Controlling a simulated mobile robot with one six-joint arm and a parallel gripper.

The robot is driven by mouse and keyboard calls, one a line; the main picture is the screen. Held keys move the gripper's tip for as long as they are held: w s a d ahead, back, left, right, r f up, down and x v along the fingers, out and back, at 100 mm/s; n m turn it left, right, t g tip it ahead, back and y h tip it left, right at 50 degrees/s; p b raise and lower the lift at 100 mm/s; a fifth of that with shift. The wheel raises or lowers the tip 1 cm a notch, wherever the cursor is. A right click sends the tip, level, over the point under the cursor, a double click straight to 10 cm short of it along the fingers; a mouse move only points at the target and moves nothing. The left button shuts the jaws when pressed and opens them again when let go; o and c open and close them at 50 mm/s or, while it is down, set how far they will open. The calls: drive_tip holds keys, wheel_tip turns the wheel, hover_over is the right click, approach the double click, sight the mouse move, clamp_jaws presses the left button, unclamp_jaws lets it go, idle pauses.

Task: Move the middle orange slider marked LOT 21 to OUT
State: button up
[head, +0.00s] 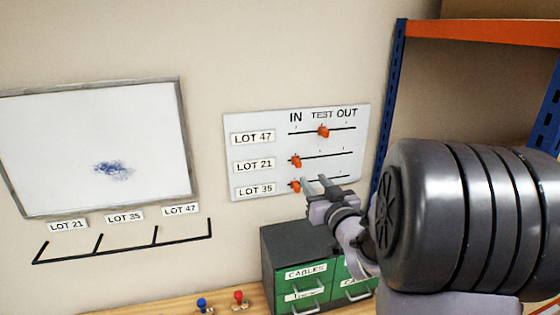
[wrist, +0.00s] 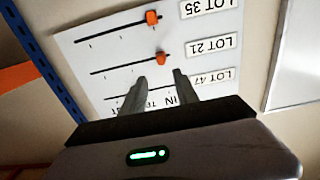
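The white slider board (head: 238,118) hangs on the wall, marked IN, TEST and OUT from left to right. The middle orange slider, LOT 21 (head: 296,162), is at the IN end of its track. It also shows in the wrist view (wrist: 162,59), where the board appears upside down, just beyond the gap between my fingertips. My gripper (head: 314,179) is open and empty in front of the board's lower part. In the wrist view its two fingers (wrist: 160,76) are apart. I cannot tell how far the tips are from the board.
The LOT 47 slider (head: 323,132) is at TEST, and the LOT 35 slider (head: 295,187) is at IN, close to my gripper in the head view. A green drawer cabinet (head: 306,272) stands below. A blue-and-orange shelf (head: 394,95) is on the right. A whiteboard (head: 90,140) hangs left.

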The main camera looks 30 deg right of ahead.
sight(299, 164)
drive_tip(key=p+x, duration=0.1)
drive_tip(key=x, duration=0.9)
drive_tip(key=shift+w+a, duration=0.15)
drive_tip(key=shift+a, duration=0.05)
clamp_jaws()
idle(0.8)
